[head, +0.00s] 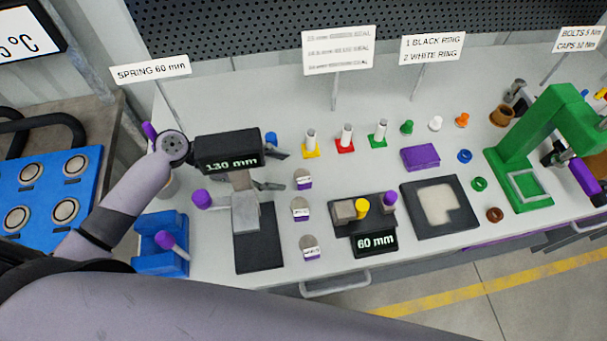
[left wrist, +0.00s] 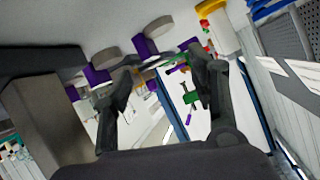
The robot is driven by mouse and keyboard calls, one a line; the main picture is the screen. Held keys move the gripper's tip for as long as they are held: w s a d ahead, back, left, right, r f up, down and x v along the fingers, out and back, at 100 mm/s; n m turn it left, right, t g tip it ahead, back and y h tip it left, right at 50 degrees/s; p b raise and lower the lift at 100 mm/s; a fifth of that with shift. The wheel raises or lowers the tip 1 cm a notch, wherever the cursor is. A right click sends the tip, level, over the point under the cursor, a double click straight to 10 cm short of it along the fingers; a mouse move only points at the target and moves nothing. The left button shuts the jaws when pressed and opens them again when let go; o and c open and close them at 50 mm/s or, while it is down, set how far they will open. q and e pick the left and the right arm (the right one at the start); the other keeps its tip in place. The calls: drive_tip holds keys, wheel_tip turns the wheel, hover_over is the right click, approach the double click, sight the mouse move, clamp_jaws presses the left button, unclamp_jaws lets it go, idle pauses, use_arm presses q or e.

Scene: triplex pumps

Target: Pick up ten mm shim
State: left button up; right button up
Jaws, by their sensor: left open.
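Three small grey discs on purple stands form a column in the head view: a far one (head: 303,174), a middle one (head: 300,204) and a near one (head: 309,241). Their labels are too small to read, so I cannot tell which is the ten mm shim. My left gripper (head: 282,171) is open and empty, partly hidden behind the black 130 mm display, its fingers pointing right towards the far disc. In the left wrist view the open fingers (left wrist: 163,82) show, with grey discs on purple stands (left wrist: 104,59) beyond them, apart from the fingers.
The 130 mm gauge (head: 228,150) stands directly beside my left wrist. A 60 mm gauge (head: 376,241) lies right of the discs. Coloured posts (head: 345,137), a purple block (head: 420,158) and a green press (head: 545,130) stand further right.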

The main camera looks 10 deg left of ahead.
sight(297, 176)
use_arm(q)
drive_tip(key=p+x, duration=0.1)
drive_tip(key=x, duration=0.1)
drive_tip(key=p+x, duration=0.1)
drive_tip(key=x, duration=0.2)
drive_tip(key=shift+w+f+p, duration=0.1)
drive_tip(key=shift+f+p, duration=0.3)
drive_tip(key=shift+d+f, duration=0.25)
drive_tip(key=shift+a, duration=0.1)
drive_tip(key=shift+c, duration=0.2)
drive_tip(key=c, duration=0.9)
drive_tip(key=shift+o, duration=0.2)
wheel_tip(297, 176, up, 28)
drive_tip(key=b, duration=0.4)
